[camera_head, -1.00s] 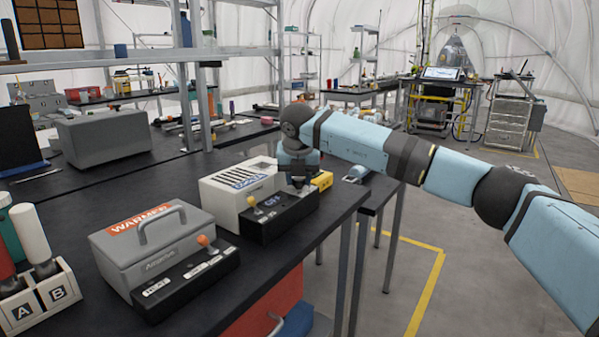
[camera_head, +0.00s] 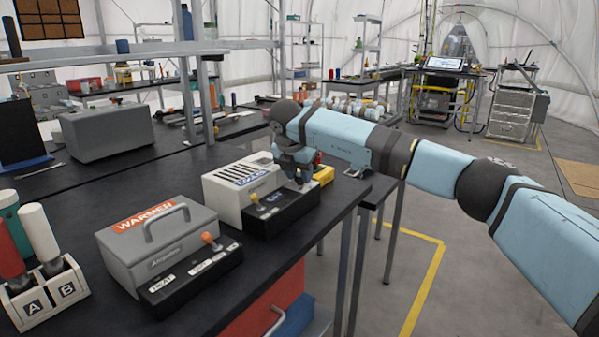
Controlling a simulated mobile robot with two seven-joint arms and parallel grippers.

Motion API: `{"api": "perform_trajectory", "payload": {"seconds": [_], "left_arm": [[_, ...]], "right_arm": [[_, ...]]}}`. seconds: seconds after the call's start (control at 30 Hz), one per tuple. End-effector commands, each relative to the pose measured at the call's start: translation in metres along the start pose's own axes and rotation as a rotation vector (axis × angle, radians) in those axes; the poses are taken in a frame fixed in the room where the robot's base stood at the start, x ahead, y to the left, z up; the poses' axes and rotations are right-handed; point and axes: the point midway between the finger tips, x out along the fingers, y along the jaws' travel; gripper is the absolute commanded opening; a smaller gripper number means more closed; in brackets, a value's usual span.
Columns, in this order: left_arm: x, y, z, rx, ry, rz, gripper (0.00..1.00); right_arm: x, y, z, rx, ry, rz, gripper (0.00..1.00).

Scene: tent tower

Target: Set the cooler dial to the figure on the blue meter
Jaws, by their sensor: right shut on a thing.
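The cooler is a white box (camera_head: 228,198) with dark top slots and a blue label, standing on the black bench. Its black front panel (camera_head: 287,219) has a yellow-tipped lever (camera_head: 254,198) and a small blue-lettered marking. My right gripper (camera_head: 303,184) is at the right end of this panel, pointing down and shut on a small part there, apparently the dial. The gripper hides that part, so its setting cannot be read. I cannot make out a blue meter or its figure. My left gripper is not in view.
A grey warmer (camera_head: 160,245) with an orange-tipped lever stands to the left. A holder marked A and B (camera_head: 42,296) is at the near left. A yellow item (camera_head: 323,175) lies just behind my gripper. The bench's right edge is close to the cooler; open floor lies beyond.

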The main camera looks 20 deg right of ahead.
Motion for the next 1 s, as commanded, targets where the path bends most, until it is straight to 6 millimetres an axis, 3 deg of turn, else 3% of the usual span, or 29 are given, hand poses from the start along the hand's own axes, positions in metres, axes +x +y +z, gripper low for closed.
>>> {"api": "perform_trajectory", "payload": {"seconds": [0.27,0.3,0.4,1.0], "left_arm": [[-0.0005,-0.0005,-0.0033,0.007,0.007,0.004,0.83],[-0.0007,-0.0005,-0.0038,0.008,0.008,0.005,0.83],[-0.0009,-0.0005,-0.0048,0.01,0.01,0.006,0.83],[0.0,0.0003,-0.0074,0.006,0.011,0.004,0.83]], "right_arm": [[0.0004,0.0,-0.0001,-0.001,0.0,0.0,0.12],[0.0004,0.0,-0.0001,-0.001,0.0,0.0,0.44],[0.0003,0.0001,-0.0001,-0.001,-0.001,0.0,0.61],[-0.0045,0.0003,0.0031,-0.001,-0.002,0.005,0.61]]}}
